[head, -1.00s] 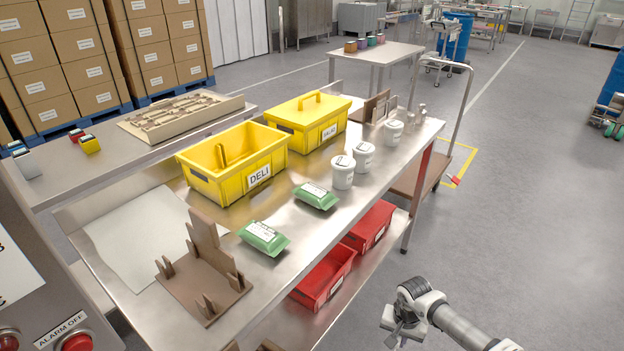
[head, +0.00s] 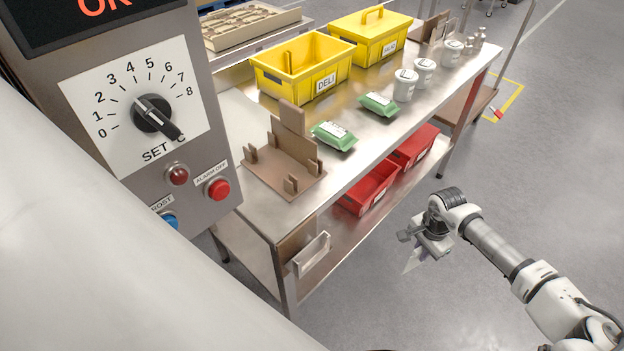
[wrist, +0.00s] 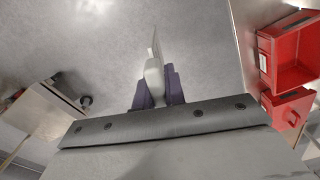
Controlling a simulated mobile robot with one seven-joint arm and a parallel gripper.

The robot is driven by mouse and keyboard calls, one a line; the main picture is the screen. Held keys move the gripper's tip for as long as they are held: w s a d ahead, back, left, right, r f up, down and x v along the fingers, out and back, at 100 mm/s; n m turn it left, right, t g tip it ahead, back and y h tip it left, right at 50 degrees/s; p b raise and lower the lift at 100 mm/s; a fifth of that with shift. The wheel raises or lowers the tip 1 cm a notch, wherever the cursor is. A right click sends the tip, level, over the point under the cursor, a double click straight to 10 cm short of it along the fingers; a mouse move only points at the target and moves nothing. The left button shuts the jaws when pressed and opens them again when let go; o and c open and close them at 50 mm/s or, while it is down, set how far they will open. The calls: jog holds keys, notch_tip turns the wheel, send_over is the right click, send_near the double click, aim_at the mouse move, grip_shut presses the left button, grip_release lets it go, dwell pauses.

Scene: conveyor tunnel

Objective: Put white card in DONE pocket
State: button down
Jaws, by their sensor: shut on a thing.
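My gripper (head: 424,246) hangs over the open floor, to the right of the steel bench, and is shut on a thin white card (head: 412,262). The card sticks out below the fingers. In the wrist view the card (wrist: 154,62) shows nearly edge-on between the dark finger pads (wrist: 158,92). A brown pocket (head: 296,238) and a pale, open-fronted pocket (head: 312,255) are mounted at the near end of the bench. I see no readable DONE label on either, so I cannot tell which is the DONE pocket. The gripper is well apart from both.
The steel bench (head: 352,158) carries a brown stand (head: 285,172), green packs (head: 333,136), white tubs (head: 405,84) and yellow bins (head: 305,68). Red bins (head: 368,188) sit on its lower shelf. A control panel (head: 190,120) stands at the left. Floor around the gripper is clear.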

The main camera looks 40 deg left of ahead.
jog(key=s+a+r+m+b, duration=0.1)
jog(key=s+a+r+m, duration=0.2)
jog(key=a+r+m, duration=0.5)
jog(key=s+a+r+m+b, duration=0.25)
jog(key=a+r+m, duration=0.35)
jog(key=r+m, duration=0.35)
jog(key=s+a+r+m+b, duration=0.1)
jog(key=s+a+r+m, duration=0.2)
jog(key=s+r+m, duration=0.45)
jog(key=s+a+r+m+b, duration=0.1)
jog(key=s+a+r+m, duration=0.2)
jog(key=s+r+m, duration=0.45)
notch_tip(320, 180, down, 8)
jog(key=s+b, duration=0.1)
jog(key=b, duration=0.2)
jog(key=shift+s+r, duration=0.15)
jog(key=shift+s, duration=0.1)
jog(key=shift+f+b, duration=0.2)
jog(key=shift+b, duration=0.45)
jog(key=shift+f, duration=0.1)
notch_tip(320, 180, down, 8)
jog(key=b, duration=0.8)
jog(key=shift+r, duration=0.2)
